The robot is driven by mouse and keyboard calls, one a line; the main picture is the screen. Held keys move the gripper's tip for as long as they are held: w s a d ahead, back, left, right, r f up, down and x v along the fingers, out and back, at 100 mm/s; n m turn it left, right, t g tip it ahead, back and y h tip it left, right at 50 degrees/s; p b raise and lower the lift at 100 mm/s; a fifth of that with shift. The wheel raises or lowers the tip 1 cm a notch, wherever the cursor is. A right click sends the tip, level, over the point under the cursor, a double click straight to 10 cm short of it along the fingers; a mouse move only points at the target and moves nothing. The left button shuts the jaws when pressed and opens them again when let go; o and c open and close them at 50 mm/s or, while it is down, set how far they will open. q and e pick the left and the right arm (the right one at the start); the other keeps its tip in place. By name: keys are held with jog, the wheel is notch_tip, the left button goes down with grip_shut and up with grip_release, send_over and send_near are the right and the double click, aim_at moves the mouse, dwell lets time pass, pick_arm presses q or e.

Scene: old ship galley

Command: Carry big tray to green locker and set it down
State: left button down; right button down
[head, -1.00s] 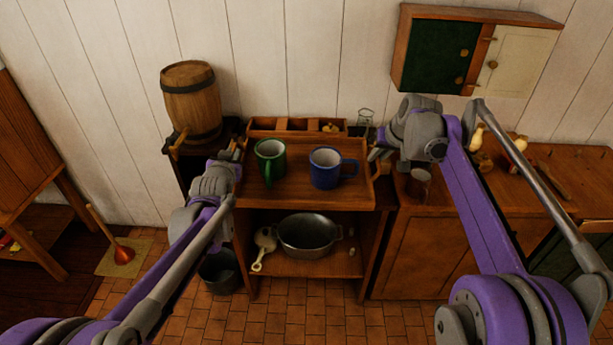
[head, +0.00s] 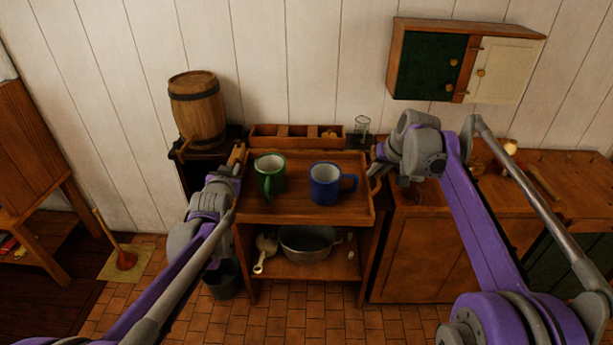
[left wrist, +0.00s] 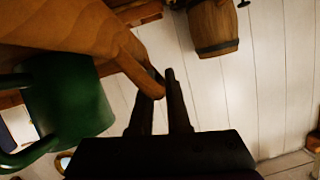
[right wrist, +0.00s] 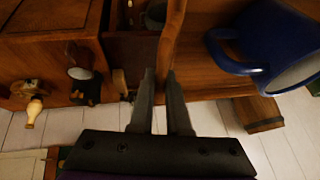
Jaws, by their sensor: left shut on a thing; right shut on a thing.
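The big tray (head: 290,212) is brown wood with raised side handles. It is level in front of me, above a wooden shelf unit. A green mug (head: 270,176) and a blue mug (head: 325,184) stand upright on it. My left gripper (head: 238,158) is shut on the tray's left handle, which shows between its fingers in the left wrist view (left wrist: 150,84). My right gripper (head: 377,165) is shut on the right handle, also in the right wrist view (right wrist: 170,45). A dark green locker front (head: 575,250) shows at lower right, partly behind my right arm.
A barrel (head: 197,110) stands back left. A divided wooden box (head: 295,136) and a glass jar (head: 361,127) are behind the tray. A pot (head: 305,245) sits on the shelf below. A counter (head: 560,180) with small items runs right. A wall cabinet (head: 425,65) hangs above.

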pick_arm(q)
jog(key=shift+w, duration=0.15)
pick_arm(e)
jog(key=shift+w, duration=0.15)
